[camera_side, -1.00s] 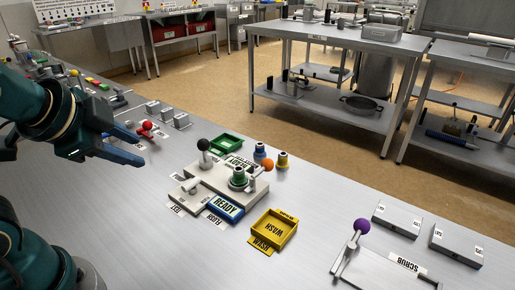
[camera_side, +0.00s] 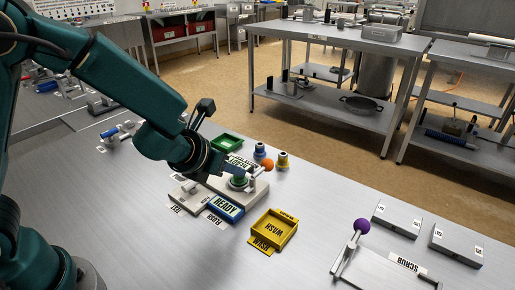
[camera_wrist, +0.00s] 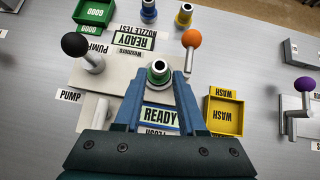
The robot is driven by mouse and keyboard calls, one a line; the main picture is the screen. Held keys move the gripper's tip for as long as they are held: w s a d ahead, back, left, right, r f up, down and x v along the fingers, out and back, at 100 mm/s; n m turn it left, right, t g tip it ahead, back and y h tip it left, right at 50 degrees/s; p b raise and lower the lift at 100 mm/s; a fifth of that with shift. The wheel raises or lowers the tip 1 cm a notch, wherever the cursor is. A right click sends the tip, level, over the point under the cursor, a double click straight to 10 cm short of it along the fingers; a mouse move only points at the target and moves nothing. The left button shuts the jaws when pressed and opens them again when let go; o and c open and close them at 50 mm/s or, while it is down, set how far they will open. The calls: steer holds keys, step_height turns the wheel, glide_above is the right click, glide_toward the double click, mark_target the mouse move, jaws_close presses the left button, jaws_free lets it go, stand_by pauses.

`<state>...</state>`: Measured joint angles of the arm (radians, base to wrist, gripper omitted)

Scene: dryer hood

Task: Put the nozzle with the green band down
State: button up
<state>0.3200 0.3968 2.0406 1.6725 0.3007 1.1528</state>
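The nozzle with the green band (camera_side: 239,182) stands upright on the pale nozzle test stand (camera_side: 262,189). In the wrist view the nozzle (camera_wrist: 159,73) shows its dark hole and pale top between my fingertips. My gripper (camera_wrist: 160,77) is open, with a finger on either side of the nozzle and apparent gaps between. In the side view my gripper (camera_side: 222,168) comes in from the upper left, close to the nozzle; contact cannot be told. A green GOOD tray (camera_wrist: 95,12) and a yellow WASH tray (camera_wrist: 224,96) stand nearby, and both look empty.
An orange-knobbed lever (camera_wrist: 191,38) and a black-knobbed pump lever (camera_wrist: 75,45) flank the nozzle. Blue-banded (camera_side: 260,152) and yellow-banded (camera_side: 283,160) nozzles stand behind. A READY display (camera_side: 226,208) is in front. A purple-knobbed scrub fixture (camera_side: 362,226) is at right. Bench between is clear.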

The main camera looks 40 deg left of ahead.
steer(key=shift+x, duration=2.3)
jaws_close()
